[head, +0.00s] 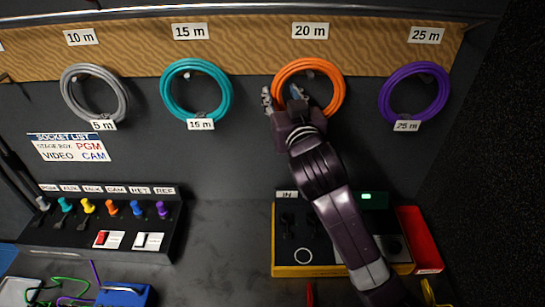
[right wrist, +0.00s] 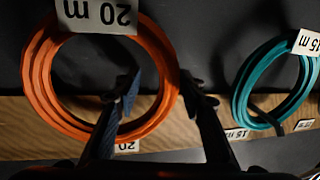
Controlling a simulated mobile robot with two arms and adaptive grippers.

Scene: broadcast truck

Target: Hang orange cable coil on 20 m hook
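The orange cable coil (head: 334,72) is up against the wall strip under the 20 m label (head: 310,31). In the right wrist view, which is upside down, the coil (right wrist: 42,85) carries a white 20 m tag (right wrist: 97,14). The 20 m hook cannot be made out, so I cannot tell whether it bears the coil. My right gripper (head: 283,98) is at the coil's lower left. In the right wrist view its fingers (right wrist: 160,88) stand apart, one across the ring's opening and one outside, with the coil's side between them. My left gripper is not in view.
A grey coil (head: 66,92) tagged 5 m hangs under the 10 m label. A teal coil (head: 167,90) and a purple coil (head: 444,88) hang on either side. Below are a socket panel (head: 100,240), a yellow-edged black box (head: 300,270) and a red box (head: 420,240).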

